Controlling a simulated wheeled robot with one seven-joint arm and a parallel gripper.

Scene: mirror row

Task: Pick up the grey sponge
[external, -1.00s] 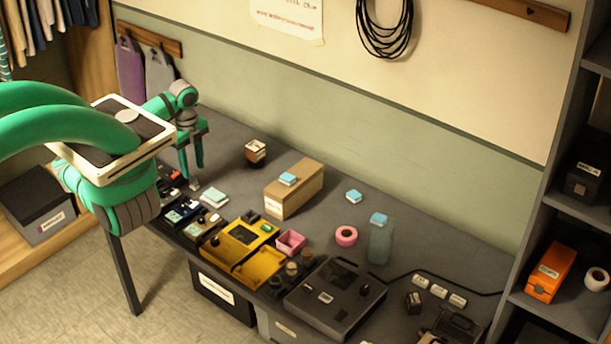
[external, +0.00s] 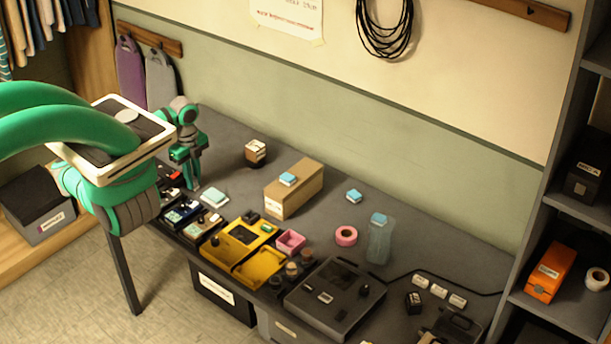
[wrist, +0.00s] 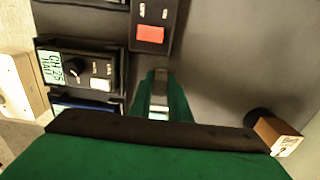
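A small grey block, probably the grey sponge (wrist: 158,90), shows in the wrist view between the green fingers of my gripper (wrist: 159,98). Green shows close on both its left and right sides. I cannot tell whether the fingers press on it. In the external view my gripper (external: 193,182) points down at the left end of the grey table, fingertips close to the surface. The sponge is hidden by the fingers there.
Dark devices with knobs (external: 182,212) stand close to the gripper at the table's front left. A pale green block (external: 214,197) lies just right of it. A cardboard box (external: 296,190) and a yellow case (external: 243,240) stand further right. The table behind is fairly clear.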

